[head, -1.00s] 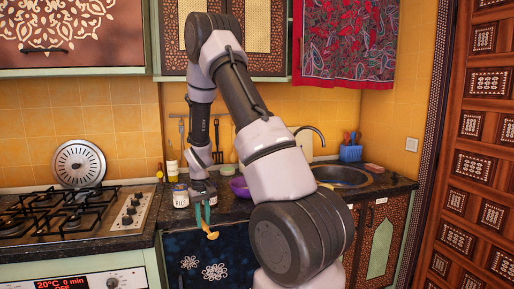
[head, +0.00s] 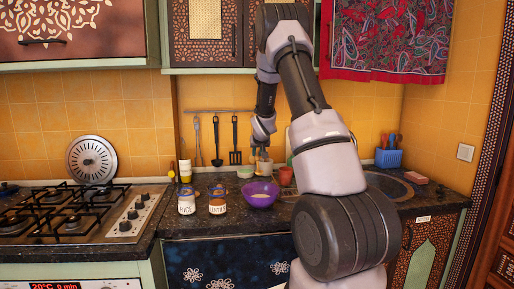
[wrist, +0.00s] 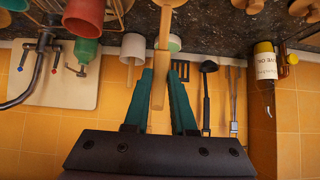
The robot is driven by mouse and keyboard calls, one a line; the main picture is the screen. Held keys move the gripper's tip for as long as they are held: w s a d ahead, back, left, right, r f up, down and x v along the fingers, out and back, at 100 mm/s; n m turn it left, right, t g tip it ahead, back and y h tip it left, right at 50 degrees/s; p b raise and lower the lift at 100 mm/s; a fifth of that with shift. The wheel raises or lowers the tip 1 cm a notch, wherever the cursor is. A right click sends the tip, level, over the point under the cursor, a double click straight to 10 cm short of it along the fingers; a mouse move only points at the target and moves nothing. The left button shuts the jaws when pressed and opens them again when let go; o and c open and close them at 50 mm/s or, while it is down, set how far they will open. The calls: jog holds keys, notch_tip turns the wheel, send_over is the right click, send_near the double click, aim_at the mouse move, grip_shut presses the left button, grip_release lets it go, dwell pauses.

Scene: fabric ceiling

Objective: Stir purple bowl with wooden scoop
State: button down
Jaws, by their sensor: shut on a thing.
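The purple bowl (head: 261,188) stands upright on the dark counter in the head view, with something pale inside it. My gripper (head: 264,152) is above and behind the bowl, near the tiled wall. In the wrist view, my gripper (wrist: 160,82) has its teal fingers on either side of the wooden scoop (wrist: 158,93), shut on its handle. The scoop's far end runs out of the top of the wrist view. In the head view the scoop is too small to make out clearly. The bowl is not recognisable in the wrist view.
Two labelled jars (head: 217,205) stand left of the bowl. A red cup (head: 286,175) and a small green bowl (head: 245,172) are behind it. Utensils (head: 235,145) hang on the wall. The stove (head: 70,212) is at left, the sink (head: 388,187) at right.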

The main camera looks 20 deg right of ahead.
aim_at(258, 156)
jog(key=shift+w+d+r+t, duration=0.3)
jog(key=shift+w+d+r, duration=0.2)
jog(key=shift+w+r, duration=0.3)
jog(key=shift+w+f, duration=0.1)
jog(key=shift+f, duration=2.1)
jog(key=shift+s+a+f, duration=0.35)
jog(key=shift+s+f, duration=0.8)
jog(key=shift+f, duration=0.25)
jog(key=shift+s+a+f, duration=0.3)
jog(key=shift+s+f, duration=0.85)
jog(key=shift+f, duration=0.3)
jog(key=shift+s+a+f, duration=0.35)
jog(key=shift+s+f, duration=0.8)
jog(key=shift+f, duration=0.25)
jog(key=shift+a, duration=0.15)
